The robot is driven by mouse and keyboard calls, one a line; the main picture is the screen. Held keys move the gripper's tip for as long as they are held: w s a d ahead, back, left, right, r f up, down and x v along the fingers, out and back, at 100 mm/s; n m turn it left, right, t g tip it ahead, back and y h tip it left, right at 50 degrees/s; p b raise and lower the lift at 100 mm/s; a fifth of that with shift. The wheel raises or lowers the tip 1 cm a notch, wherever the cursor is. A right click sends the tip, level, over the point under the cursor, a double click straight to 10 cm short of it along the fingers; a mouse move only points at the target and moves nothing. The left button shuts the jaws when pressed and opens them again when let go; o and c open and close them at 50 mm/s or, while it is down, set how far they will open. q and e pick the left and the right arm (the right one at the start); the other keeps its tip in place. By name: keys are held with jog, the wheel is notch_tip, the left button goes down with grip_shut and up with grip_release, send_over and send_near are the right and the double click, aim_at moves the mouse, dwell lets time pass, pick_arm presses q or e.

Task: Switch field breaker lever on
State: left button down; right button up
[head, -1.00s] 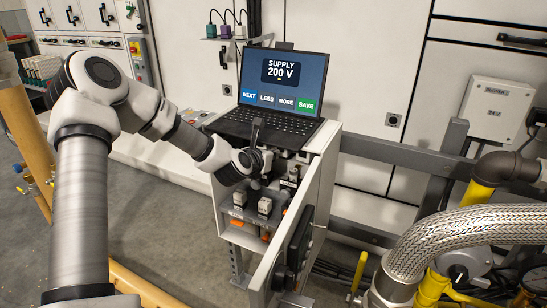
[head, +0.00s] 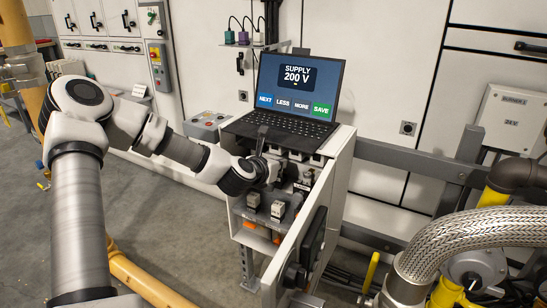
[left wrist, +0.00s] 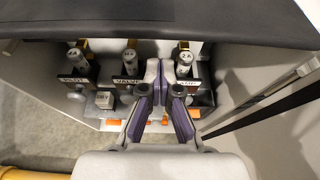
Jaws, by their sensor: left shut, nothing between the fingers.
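The open-front cabinet (head: 340,180) holds small white breaker-like blocks (head: 253,199) (head: 278,210) on a grey shelf. I cannot tell which part is the field breaker lever or how it is set. In the left wrist view, three upright cylinders, left (left wrist: 76,60), middle (left wrist: 129,62) and right (left wrist: 184,62), stand behind small labels; the left two appear to read PILOT and VALVE. My left gripper (head: 270,172) is shut and empty inside the cabinet front, below the laptop. In the wrist view its purple-padded fingers (left wrist: 161,75) lie between the middle and right cylinders, hiding what is behind.
A laptop (head: 293,98) showing "SUPPLY 200 V" rests on the cabinet top. The cabinet's side panel and dark fittings (head: 312,245) bound the right. A braided hose (head: 465,230) and yellow pipes crowd the lower right. Floor left of the cabinet is mostly clear.

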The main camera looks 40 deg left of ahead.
pick_arm(q)
jog(key=s+r+p, duration=0.1)
jog(key=s+r, duration=0.1)
jog(key=s+d+r+p, duration=0.1)
jog(key=s+r, duration=0.1)
jog(key=shift+r+p, duration=0.1)
jog(key=shift+p, duration=0.25)
